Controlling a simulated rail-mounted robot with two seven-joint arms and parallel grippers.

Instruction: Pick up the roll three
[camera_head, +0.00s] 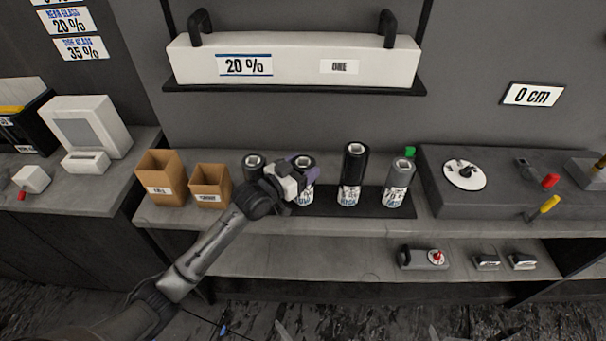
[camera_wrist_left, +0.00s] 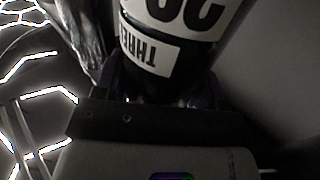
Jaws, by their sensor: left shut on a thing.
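Roll three (camera_head: 304,198) is a dark roll with a white label, second from the left in a row of rolls on a black tray (camera_head: 325,206). My left gripper (camera_head: 298,178) is at its side and shut on it, partly hiding it. In the left wrist view, the roll (camera_wrist_left: 150,78) stands between the fingers, and its label reads "THREE" upside down. I cannot tell whether its base touches the tray. My right gripper is not in view.
Two cardboard boxes (camera_head: 160,165) stand left. A wall shelf (camera_head: 290,90) with a long white box hangs above.

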